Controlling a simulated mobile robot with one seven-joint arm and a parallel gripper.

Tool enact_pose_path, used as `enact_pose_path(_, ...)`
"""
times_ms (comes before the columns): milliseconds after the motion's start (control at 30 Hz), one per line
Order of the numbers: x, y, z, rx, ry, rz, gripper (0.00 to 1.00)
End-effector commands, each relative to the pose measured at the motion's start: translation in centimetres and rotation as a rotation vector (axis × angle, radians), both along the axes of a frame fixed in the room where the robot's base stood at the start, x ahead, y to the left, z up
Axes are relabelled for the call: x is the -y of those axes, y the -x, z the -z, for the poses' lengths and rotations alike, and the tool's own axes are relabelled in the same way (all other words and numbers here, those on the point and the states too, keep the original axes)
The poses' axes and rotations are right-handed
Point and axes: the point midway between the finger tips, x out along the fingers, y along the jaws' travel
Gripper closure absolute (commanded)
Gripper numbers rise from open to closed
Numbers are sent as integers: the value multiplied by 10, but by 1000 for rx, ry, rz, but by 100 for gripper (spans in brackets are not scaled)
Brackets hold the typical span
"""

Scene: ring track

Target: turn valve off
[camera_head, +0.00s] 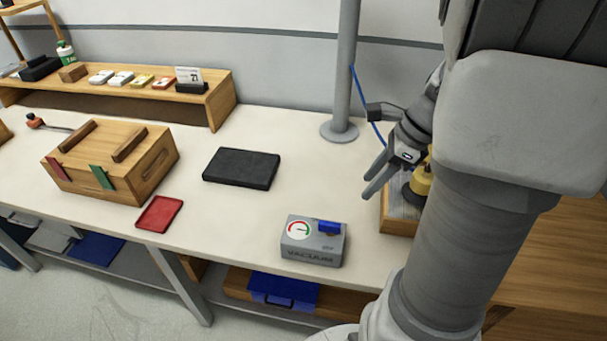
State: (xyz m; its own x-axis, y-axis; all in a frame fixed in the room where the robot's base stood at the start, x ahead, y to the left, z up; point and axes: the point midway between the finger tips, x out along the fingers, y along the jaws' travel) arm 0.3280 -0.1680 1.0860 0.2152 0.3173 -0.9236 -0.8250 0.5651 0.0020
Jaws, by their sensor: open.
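The grey vacuum box (310,243) sits near the front edge of the white table, right of the middle. It carries a round red, green and white gauge on its face. The blue valve handle (329,227) is on its top right and looks roughly horizontal. The box has "VACUUM" lettering on its front. My gripper (370,180) is above and to the right of the box, apart from it. Its two fingers point down and left, spread and empty. My arm fills the right side and hides part of what lies behind it.
A black pad (241,168) and a red tray (159,214) lie on the table (290,140). A wooden box (150,170) stands left. A grey post (346,75) rises at the back. A wooden tray (397,222) with a yellow object (423,179) lies right, partly hidden.

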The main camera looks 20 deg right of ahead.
Motion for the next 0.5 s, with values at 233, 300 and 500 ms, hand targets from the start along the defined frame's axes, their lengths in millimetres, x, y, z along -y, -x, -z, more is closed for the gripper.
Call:
enact_pose_path(233,-16,-9,47,-4,-1,-6,50)
enact_pose_path(300,-21,-12,61,-4,-1,-6,50)
enact_pose_path(500,-35,-22,102,-3,0,-7,50)
